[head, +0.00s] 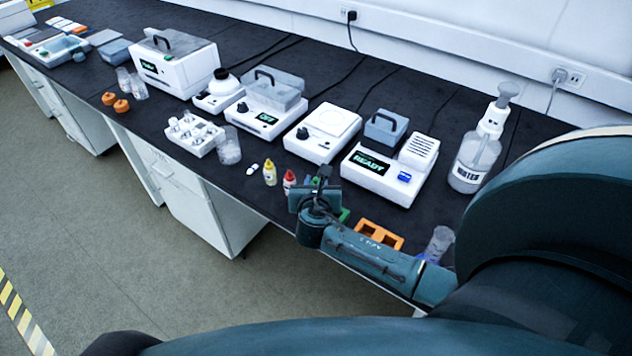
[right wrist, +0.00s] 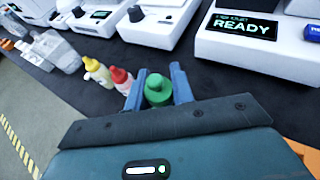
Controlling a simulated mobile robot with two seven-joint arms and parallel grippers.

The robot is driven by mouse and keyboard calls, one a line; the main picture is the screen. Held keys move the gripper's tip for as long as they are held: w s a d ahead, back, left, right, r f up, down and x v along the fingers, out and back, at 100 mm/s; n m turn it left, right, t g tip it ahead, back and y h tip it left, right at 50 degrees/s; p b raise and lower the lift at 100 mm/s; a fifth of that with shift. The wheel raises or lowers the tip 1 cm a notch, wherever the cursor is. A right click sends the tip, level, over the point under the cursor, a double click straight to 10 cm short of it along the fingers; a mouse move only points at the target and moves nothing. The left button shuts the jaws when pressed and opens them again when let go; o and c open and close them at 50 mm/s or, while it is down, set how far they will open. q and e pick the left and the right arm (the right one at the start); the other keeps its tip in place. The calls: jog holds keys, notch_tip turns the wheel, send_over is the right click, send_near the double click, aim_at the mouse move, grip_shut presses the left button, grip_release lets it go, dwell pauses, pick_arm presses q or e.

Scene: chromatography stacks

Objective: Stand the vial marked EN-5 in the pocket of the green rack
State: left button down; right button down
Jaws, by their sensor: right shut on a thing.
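My right gripper (right wrist: 159,90) is shut on a green-capped vial (right wrist: 158,92), with one finger on each side of the cap. Its label is hidden, so I cannot read a mark on it. In the head view the right gripper (head: 318,190) is over the bench's front part and hides most of the vial. A green rack (head: 344,215) shows only as a small piece behind my right wrist; its pocket is hidden. A yellow-capped vial (head: 269,173) and a red-capped vial (head: 289,182) stand just left of the gripper. My left gripper is not in view.
An orange rack (head: 380,235) and a clear beaker (head: 438,243) are behind my right forearm. A white device reading READY (head: 390,174) stands behind the gripper. A white rack with several vessels (head: 192,134) and another beaker (head: 229,146) are to the left.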

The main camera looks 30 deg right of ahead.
jog(key=shift+f, duration=0.2)
jog(key=shift+f+b, duration=0.65)
jog(key=shift+f, duration=0.3)
jog(key=shift+f, duration=0.2)
jog(key=shift+f, duration=0.35)
